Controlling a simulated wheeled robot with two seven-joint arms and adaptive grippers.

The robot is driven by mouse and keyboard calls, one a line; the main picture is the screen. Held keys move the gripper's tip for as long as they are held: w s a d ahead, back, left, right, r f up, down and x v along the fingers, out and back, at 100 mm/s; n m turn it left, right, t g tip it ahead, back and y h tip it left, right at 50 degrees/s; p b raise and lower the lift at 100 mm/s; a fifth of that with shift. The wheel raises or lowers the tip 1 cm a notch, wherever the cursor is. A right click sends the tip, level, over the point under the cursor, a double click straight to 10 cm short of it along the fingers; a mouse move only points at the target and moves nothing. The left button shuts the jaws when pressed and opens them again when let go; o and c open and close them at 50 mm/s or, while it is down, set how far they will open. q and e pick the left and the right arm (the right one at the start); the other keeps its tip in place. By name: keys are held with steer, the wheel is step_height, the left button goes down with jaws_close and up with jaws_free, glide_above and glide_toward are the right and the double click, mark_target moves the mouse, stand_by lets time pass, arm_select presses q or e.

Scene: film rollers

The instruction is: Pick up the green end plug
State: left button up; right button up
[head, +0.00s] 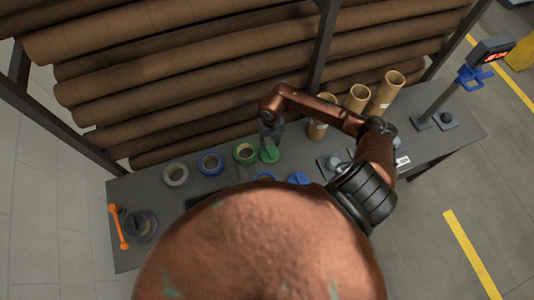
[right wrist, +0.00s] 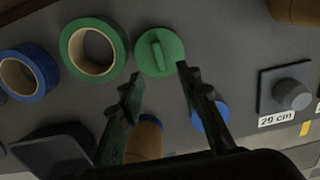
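The green end plug (head: 269,156) is a flat disc with a raised grip bar across its top, lying on the dark table beside the green tape roll. In the right wrist view the plug (right wrist: 160,52) lies just beyond my right fingertips, with its bar in line with the gap between them. My right gripper (head: 270,138) is over the far side of the plug, pointing down. In the right wrist view its two fingers (right wrist: 158,78) are spread apart with nothing between the tips. My left gripper is not in view.
The green tape roll (right wrist: 94,48) is close left of the plug, with a blue tape roll (right wrist: 29,73) beyond. A blue plug (right wrist: 210,113) lies to the right. Cardboard tubes (head: 357,99) stand at the back right. A rack of brown rolls (head: 180,75) rises behind the table.

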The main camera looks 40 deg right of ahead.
mark_target(270, 152)
steer(key=shift+w+f, duration=0.15)
steer(key=shift+f, duration=0.65)
steer(key=shift+f+p, duration=0.3)
steer(key=shift+f, duration=0.45)
step_height(270, 152, down, 5)
steer(key=shift+f+p, duration=0.1)
steer(key=shift+p, duration=0.65)
jaws_close()
